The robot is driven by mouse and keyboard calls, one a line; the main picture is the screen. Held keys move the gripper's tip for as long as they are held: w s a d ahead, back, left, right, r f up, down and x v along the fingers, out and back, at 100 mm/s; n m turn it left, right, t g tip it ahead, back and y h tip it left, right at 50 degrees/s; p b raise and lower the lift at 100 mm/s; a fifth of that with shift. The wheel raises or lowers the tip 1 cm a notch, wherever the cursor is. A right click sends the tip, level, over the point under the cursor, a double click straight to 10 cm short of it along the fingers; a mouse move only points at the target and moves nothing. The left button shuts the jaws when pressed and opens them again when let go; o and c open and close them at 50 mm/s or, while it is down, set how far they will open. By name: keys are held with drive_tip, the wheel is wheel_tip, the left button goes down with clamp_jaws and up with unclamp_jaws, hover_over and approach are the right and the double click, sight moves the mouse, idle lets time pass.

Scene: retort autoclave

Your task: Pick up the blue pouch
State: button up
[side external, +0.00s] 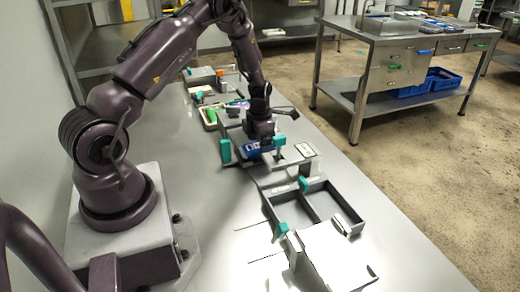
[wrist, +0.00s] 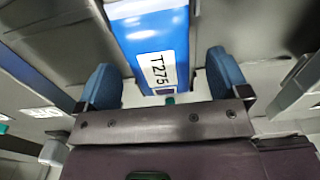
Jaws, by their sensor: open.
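The blue pouch (wrist: 152,40) with a white label reading T275 fills the upper middle of the wrist view. In the side view the blue pouch (side external: 252,154) shows as a small blue patch under my gripper (side external: 262,141). In the wrist view my gripper (wrist: 160,62) is open, its two dark blue fingers on either side of the label end of the pouch. Gaps show between the fingers and the pouch. The pouch appears to lie in a grey fixture; its far end is cut off by the picture edge. The height of the fingertips against the pouch is hard to tell.
A dark two-compartment tray (side external: 318,208) with teal knobs stands nearer the camera, beside a pale box-like part (side external: 330,262). Behind my gripper a bin (side external: 212,118) holds coloured items. Grey fixture walls flank the pouch. A steel workbench (side external: 395,45) stands apart at the right.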

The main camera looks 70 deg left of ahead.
drive_tip(key=shift+f, duration=0.4)
drive_tip(key=shift+c, duration=0.4)
drive_tip(key=c, duration=1)
drive_tip(key=shift+o, duration=0.2)
